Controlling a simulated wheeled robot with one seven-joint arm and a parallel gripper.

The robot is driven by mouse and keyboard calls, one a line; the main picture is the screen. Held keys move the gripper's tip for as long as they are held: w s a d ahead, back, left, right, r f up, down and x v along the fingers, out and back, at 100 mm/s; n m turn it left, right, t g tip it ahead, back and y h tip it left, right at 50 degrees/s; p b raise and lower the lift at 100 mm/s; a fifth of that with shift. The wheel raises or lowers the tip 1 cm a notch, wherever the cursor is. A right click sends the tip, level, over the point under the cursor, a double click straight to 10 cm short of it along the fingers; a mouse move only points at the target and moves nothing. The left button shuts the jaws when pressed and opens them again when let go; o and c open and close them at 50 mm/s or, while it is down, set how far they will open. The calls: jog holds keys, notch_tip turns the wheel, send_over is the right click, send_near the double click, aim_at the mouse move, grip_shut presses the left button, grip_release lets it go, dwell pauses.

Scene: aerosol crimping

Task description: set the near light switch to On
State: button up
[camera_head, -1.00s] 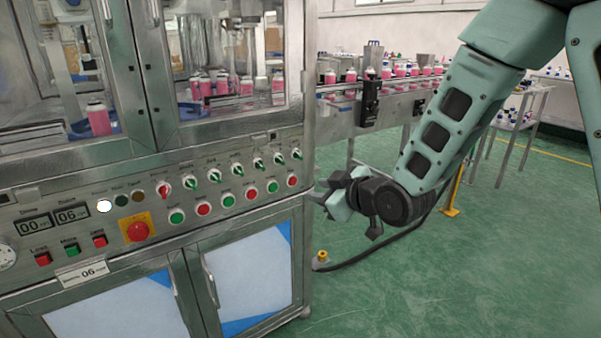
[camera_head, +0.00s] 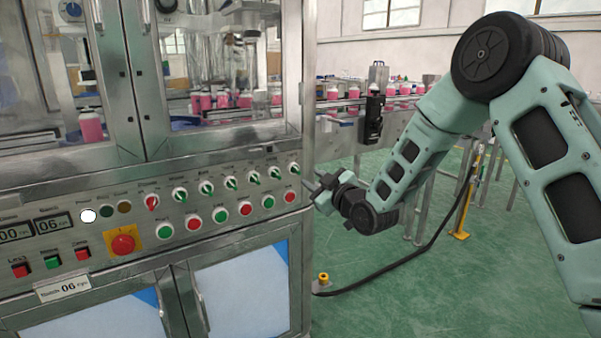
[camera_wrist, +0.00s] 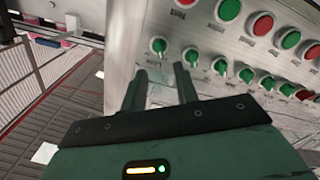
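A row of rotary switches runs along the machine's control panel (camera_head: 110,215). Their labels are too small to read, so I cannot tell for sure which is the near light switch. The end switch of the row (camera_head: 294,170) has a green knob and also shows in the wrist view (camera_wrist: 158,46). Its neighbour (camera_wrist: 191,57) is green too. My gripper (camera_head: 314,186) is by the panel's right edge. In the wrist view its two fingers (camera_wrist: 161,73) are apart with nothing between them. The end switch appears just beyond the gap, not visibly touched.
Below the switches is a row of green and red buttons (camera_head: 268,202). A red emergency stop (camera_head: 122,244) sits further left. A conveyor (camera_head: 345,118) with pink cans stands behind my arm. A black cable (camera_head: 385,270) lies on the open green floor.

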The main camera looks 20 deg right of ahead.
aim_at(297, 170)
jog(key=x, duration=0.7)
jog(key=shift+w, duration=0.1)
grip_shut()
